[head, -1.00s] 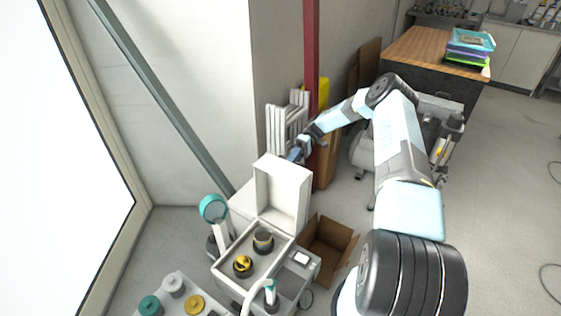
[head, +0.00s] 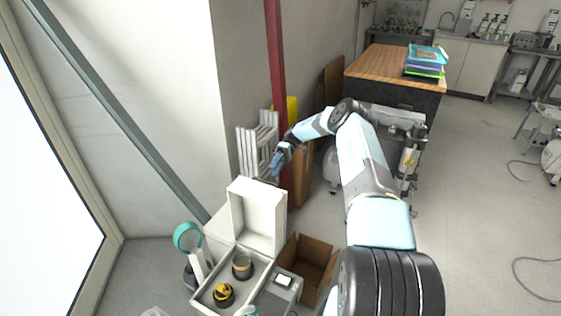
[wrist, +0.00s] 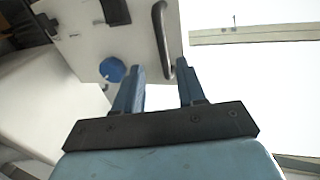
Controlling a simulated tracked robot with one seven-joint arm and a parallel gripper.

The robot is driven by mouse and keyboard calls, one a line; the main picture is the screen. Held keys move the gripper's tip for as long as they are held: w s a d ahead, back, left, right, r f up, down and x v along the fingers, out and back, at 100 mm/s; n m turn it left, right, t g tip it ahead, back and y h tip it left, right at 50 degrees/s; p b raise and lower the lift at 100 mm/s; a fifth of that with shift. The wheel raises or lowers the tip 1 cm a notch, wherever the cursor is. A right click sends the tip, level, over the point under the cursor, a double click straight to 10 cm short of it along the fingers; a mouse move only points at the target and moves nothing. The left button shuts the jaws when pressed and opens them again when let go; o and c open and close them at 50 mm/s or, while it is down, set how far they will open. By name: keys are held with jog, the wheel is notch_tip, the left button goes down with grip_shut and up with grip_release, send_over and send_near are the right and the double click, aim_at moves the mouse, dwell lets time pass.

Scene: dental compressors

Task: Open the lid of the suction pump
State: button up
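The suction pump (head: 284,285) is a pale box unit at the bottom of the head view. Its white lid (head: 258,218) stands upright, open, at the back of the case. Two dark round parts with yellow and grey tops show inside the case. My gripper (head: 277,168) is above and behind the lid's top edge, apart from it. In the wrist view my gripper (wrist: 163,85) has its two blue fingers spread with nothing held. A white panel with a dark bar handle (wrist: 161,38) and a blue knob (wrist: 112,69) lies beyond the fingers.
An open cardboard box (head: 309,265) stands right of the pump. A teal-headed lamp-like item (head: 188,238) is on its left. A red post (head: 275,70) and white panels (head: 257,150) stand behind. The floor on the right is mostly free.

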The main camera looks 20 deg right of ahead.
jog(key=shift+v, duration=2.3)
jog(key=shift+d, duration=0.1)
